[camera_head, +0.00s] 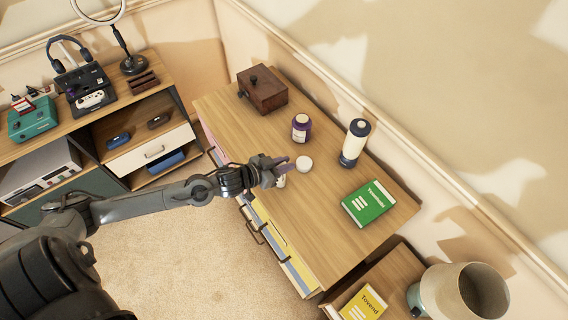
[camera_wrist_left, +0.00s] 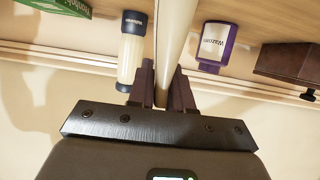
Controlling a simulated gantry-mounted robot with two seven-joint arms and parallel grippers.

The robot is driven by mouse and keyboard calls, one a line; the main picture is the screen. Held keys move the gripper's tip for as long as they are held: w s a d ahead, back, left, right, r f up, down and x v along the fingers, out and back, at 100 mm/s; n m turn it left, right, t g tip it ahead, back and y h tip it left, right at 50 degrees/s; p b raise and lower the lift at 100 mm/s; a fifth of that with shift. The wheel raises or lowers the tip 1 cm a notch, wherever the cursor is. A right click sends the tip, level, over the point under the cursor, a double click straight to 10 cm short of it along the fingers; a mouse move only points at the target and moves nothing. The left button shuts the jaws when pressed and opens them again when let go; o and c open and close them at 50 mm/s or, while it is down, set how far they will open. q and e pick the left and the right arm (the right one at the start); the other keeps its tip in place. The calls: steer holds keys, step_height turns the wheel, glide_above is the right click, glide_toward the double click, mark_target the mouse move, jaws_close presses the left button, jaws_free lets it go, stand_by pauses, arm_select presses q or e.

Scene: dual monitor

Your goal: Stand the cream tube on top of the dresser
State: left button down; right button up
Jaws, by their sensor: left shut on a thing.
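The cream tube (camera_wrist_left: 178,30) is a pale tube running up out of the left wrist view between the dark fingers. My left gripper (camera_head: 280,167) is shut on it, over the front part of the dresser top. It also shows in the left wrist view (camera_wrist_left: 162,85). In the head view a white round shape (camera_head: 304,163) shows beside the fingertips; I cannot tell whether it is the tube's end. The fingers partly hide the tube. The dresser (camera_head: 320,225) has a bare wooden top around the gripper and coloured drawers below. My right gripper is not in view.
On the dresser stand a dark wooden box (camera_head: 262,90), a purple jar (camera_head: 301,128) and a white and navy bottle (camera_head: 353,143); a green book (camera_head: 368,204) lies to the right. Free room lies between jar and book and along the front. A wall borders the back.

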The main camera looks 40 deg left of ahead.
arm_select(q)
steer(key=c, duration=1)
jaws_free()
steer(key=shift+f, duration=0.1)
steer(key=shift+c, duration=0.2)
steer(key=shift+s+a+r, duration=0.15)
steer(key=shift+s+r, duration=0.15)
steer(key=shift+s, duration=0.2)
steer(key=shift+s+a+r+y+p, duration=0.6)
steer(key=shift+s+a+r+p, duration=0.85)
steer(key=shift+s, duration=3.65)
steer(key=s+d+f+g+y, duration=0.2)
steer(key=s+d+g, duration=0.7)
steer(key=s+d, duration=0.2)
steer(key=shift+s+d+f+n+g+b, duration=0.2)
steer(key=shift+s+d+n+g+b, duration=0.15)
steer(key=shift+d, duration=0.35)
